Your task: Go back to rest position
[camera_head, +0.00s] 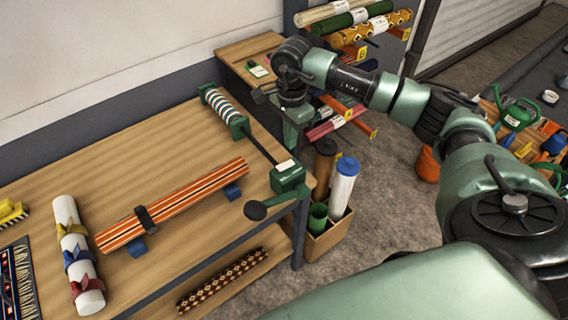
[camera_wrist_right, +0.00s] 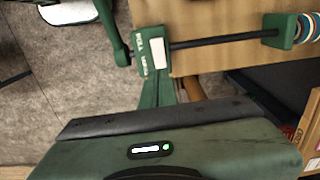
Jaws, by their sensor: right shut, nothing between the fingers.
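My right gripper (camera_head: 293,138) hangs from the bent right arm, beyond the bench's right edge in the head view. It is shut and empty, above the floor near the rug rack. In the right wrist view, my green hand (camera_wrist_right: 165,148) fills the bottom, with a dark bar across its front; the fingertips cannot be made out clearly. The green crank winder (camera_head: 288,178) on the bench corner is near it but appears apart; it also shows in the right wrist view (camera_wrist_right: 152,50). My left gripper is not in view.
The wooden bench (camera_head: 190,135) carries an orange striped roll (camera_head: 180,203), a white roll with coloured straps (camera_head: 78,255) and a brush (camera_head: 12,212). A box of upright tubes (camera_head: 325,235) stands beside it. Rolled rugs (camera_head: 352,22) sit on a rack behind my right arm.

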